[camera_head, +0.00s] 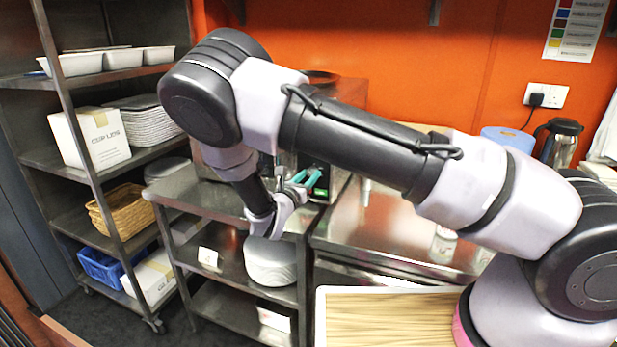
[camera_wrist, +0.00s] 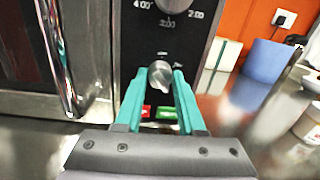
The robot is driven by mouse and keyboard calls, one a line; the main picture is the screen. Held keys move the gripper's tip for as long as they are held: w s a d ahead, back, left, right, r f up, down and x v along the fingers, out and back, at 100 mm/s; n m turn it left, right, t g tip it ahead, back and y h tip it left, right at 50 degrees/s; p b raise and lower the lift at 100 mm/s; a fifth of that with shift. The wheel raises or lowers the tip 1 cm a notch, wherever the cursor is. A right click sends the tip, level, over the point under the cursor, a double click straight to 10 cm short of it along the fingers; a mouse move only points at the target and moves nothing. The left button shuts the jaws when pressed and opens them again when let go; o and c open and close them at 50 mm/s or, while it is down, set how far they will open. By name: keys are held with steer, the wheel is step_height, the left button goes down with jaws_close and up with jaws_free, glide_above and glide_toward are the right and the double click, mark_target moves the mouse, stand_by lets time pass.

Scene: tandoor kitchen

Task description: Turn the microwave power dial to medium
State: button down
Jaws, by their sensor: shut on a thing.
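The microwave (camera_wrist: 140,50) has a black control panel on its right side, shown in the wrist view. A silver lower dial (camera_wrist: 160,88) sits between the teal fingertips of my gripper (camera_wrist: 160,74), which is shut on it. Above it is another silver dial (camera_wrist: 173,4) with time marks beside it, cut off by the picture's top edge. The lower dial's own marks are mostly hidden or too small to read. In the head view my gripper (camera_head: 307,178) reaches the microwave front, most of which my arm hides.
A red button (camera_wrist: 145,111) and a green button (camera_wrist: 167,113) lie just below the gripped dial. The microwave's door handle (camera_wrist: 58,55) stands out to the left. A steel counter (camera_head: 385,225), a blue container (camera_wrist: 265,61) and a steel jug (camera_head: 558,143) are to the right.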

steer(key=shift+n, duration=2.2)
steer(key=c, duration=0.5)
jaws_free()
steer(key=v, duration=1)
steer(key=shift+s+f, duration=0.15)
steer(key=shift+s, duration=0.3)
